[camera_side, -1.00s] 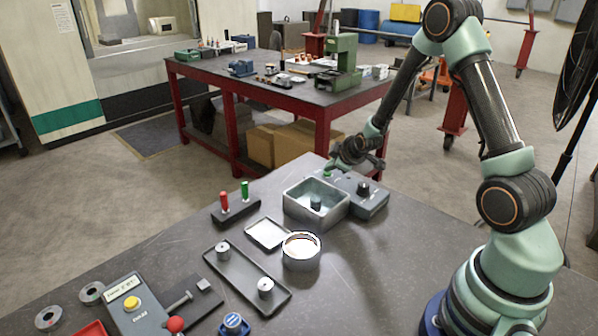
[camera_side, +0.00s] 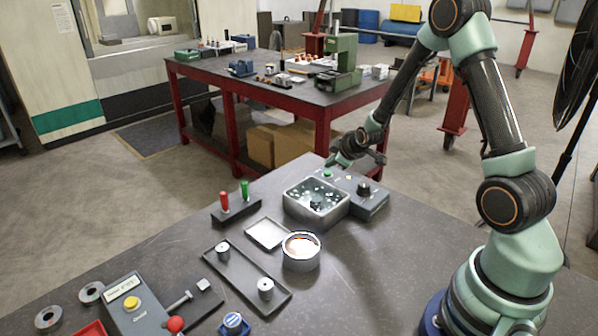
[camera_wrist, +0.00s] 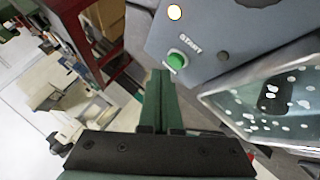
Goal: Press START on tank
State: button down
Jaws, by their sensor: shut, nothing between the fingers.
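The tank (camera_side: 298,211) is an open grey metal box with liquid inside. White specks are spread over the liquid, and a dark part (camera_side: 316,201) sits in it. Its grey control box (camera_side: 373,205) adjoins the right side and carries a dark knob. The green START button (camera_side: 327,174) is at the box's far end; it also shows in the wrist view (camera_wrist: 176,61), beside the START lettering. A small lamp (camera_wrist: 175,12) on the panel looks lit. My gripper (camera_side: 332,163) is shut and empty, just above the button. In the wrist view its fingertips (camera_wrist: 160,74) appear beside the button, apart from it.
A stand with red and green pegs (camera_side: 236,210) is left of the tank. A square tray (camera_side: 267,246), a round cup (camera_side: 301,265) and a long tray (camera_side: 240,290) lie in front. A panel with a yellow button (camera_side: 132,303) is at the front left.

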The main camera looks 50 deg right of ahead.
aim_at(330, 178)
jog(key=shift+r, duration=2.5)
jog(key=s+a+r+m+g+y, duration=0.1)
jog(key=s+a+r, duration=0.2)
jog(key=a+r, duration=0.25)
jog(key=s+a+r+m+y, duration=0.1)
jog(key=s+a+r, duration=0.25)
jog(key=a, duration=0.25)
jog(key=s+a+r+m+g, duration=0.1)
jog(key=s+a+r, duration=0.1)
jog(key=s+a, duration=0.2)
jog(key=s+a+r+m+y, duration=0.1)
jog(key=s+a, duration=0.3)
jog(key=s, duration=0.4)
jog(key=shift+s+a+r+m+g+y, duration=0.25)
jog(key=shift+r+m+g, duration=0.2)
jog(key=shift+r, duration=0.35)
